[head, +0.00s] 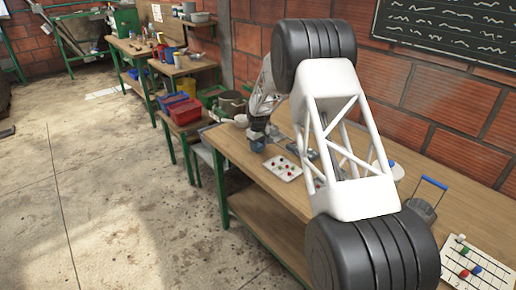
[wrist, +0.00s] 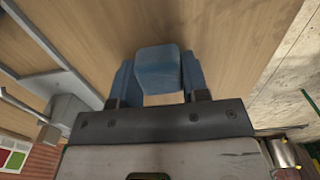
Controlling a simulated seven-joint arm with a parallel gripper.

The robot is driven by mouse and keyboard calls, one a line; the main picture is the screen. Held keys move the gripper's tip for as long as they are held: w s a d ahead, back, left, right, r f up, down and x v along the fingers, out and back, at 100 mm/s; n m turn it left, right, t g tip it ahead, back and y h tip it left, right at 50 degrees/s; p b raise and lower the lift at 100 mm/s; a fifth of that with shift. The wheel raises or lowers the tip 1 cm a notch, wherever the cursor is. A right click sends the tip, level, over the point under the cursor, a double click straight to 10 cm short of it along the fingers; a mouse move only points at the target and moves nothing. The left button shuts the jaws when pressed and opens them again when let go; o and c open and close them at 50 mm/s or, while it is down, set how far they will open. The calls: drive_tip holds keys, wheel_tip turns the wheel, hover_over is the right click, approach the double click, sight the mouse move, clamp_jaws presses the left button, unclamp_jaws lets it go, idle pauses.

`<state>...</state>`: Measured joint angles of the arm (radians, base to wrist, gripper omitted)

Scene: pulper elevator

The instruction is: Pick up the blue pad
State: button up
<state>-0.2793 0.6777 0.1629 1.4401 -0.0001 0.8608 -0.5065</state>
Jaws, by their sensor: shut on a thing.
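The blue pad (wrist: 158,75) is a blue block with rounded corners, seen between the two fingers of my gripper (wrist: 158,84) in the wrist view. My gripper is shut on it, with one finger at each side. In the head view my gripper (head: 258,144) is at the left edge of the wooden workbench, behind the white tray. Something blue shows at its tip there, too small to tell pad from fingers. Whether the pad touches the bench I cannot tell.
A white tray (head: 283,168) with small coloured pieces lies on the workbench (head: 240,165), near the gripper. A blue-handled grey object (head: 425,203) and a white board with coloured pieces (head: 478,266) are at the right. Red and blue bins (head: 185,110) stand beyond the bench's left end.

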drive_tip(key=shift+r, duration=0.1)
drive_tip(key=shift+r, duration=0.75)
wheel_tip(320, 180, up, 2)
drive_tip(key=shift+r, duration=0.1)
drive_tip(key=s+d, duration=0.1)
drive_tip(key=s, duration=0.4)
drive_tip(key=s+d, duration=0.2)
drive_tip(key=s, duration=0.3)
drive_tip(key=s+d+r, duration=0.1)
drive_tip(key=s, duration=0.4)
drive_tip(key=shift+s+d, duration=0.15)
drive_tip(key=shift+s, duration=0.1)
